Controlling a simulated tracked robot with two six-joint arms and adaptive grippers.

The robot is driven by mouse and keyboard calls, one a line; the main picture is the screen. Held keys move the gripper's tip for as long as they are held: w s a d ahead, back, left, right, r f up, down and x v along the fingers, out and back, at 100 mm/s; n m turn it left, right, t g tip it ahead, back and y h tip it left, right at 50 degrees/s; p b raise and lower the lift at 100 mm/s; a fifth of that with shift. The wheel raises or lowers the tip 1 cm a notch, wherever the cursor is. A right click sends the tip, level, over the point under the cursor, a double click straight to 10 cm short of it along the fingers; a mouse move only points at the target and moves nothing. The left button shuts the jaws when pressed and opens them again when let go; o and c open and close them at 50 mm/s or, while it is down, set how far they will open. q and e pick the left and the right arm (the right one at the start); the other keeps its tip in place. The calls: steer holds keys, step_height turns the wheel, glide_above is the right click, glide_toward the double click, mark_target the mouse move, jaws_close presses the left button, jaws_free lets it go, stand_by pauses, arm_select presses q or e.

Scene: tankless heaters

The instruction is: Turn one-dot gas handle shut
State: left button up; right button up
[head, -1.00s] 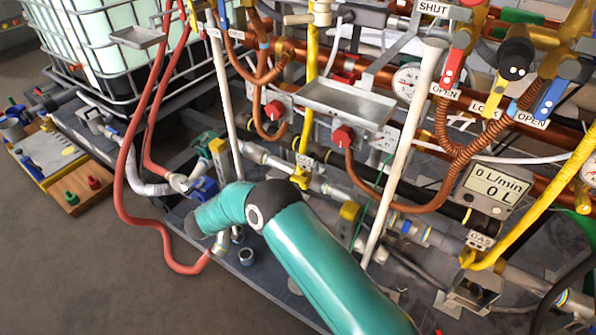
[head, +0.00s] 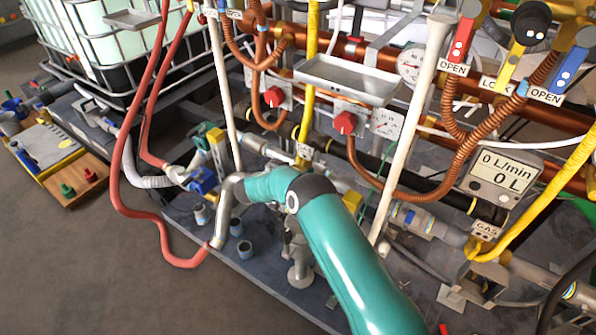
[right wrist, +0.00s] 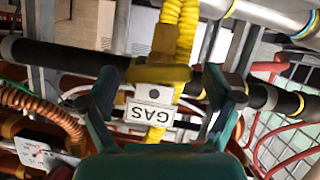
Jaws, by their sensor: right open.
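The yellow gas handle (right wrist: 158,74) shows in the right wrist view, above an upside-down GAS tag (right wrist: 152,113) with a small dot mark beside it. A yellow corrugated gas pipe (right wrist: 187,35) runs behind. My right gripper (right wrist: 160,82) is open, one dark finger on each side of the handle, with gaps visible on both sides. The arm hides the fingers there. My left gripper is not in view.
A black pipe (right wrist: 60,55) crosses behind the fingers. Red knobs (head: 345,123), a metal tray (head: 345,80) and a white slanted pole (head: 410,130) stand close to the arm. Red hoses (head: 125,185) hang at left. Open floor (head: 110,270) lies at lower left.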

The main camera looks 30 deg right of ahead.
steer(key=shift+w+d+f, duration=0.1)
steer(key=shift+d, duration=0.1)
steer(key=c, duration=1.1)
steer(key=shift+m+t+p, duration=0.3)
steer(key=shift+m+p, duration=0.05)
steer(key=shift+m, duration=0.15)
steer(key=shift+c, duration=0.2)
steer(key=shift+m+t+y, duration=0.3)
steer(key=shift+m, duration=0.2)
steer(key=o, duration=1.1)
steer(key=shift+o, duration=0.2)
